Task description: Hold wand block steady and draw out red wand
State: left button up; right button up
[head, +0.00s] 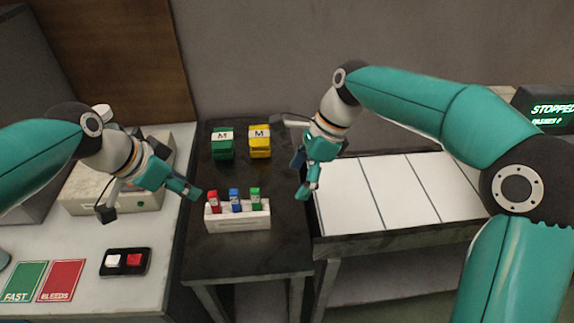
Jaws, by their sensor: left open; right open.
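The white wand block (238,218) stands on the dark table, towards its front. Three wands stand upright in it: the red wand (213,201) on the left, a blue wand (235,200) in the middle and a green wand (255,198) on the right. My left gripper (194,193) is open and empty, just left of the block and close to the red wand; I cannot tell whether it touches. My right gripper (303,192) is open and empty, right of the block and apart from it, pointing down near the table's right edge.
A green box (222,144) and a yellow box (260,142), both marked M, sit at the back of the dark table (276,257). A white panelled surface (400,195) lies right. A button box (125,262) and green and red cards lie on the left bench.

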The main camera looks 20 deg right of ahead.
aim_at(261, 214)
jog(key=shift+t, duration=0.3)
jog(key=a+x, duration=0.1)
jog(key=x, duration=0.4)
jog(key=w+a+x, duration=0.1)
jog(key=x, duration=0.4)
jog(key=r+x, duration=0.1)
jog(key=x, duration=0.5)
jog(key=shift+w+a+r, duration=0.15)
jog(key=shift+a, duration=0.25)
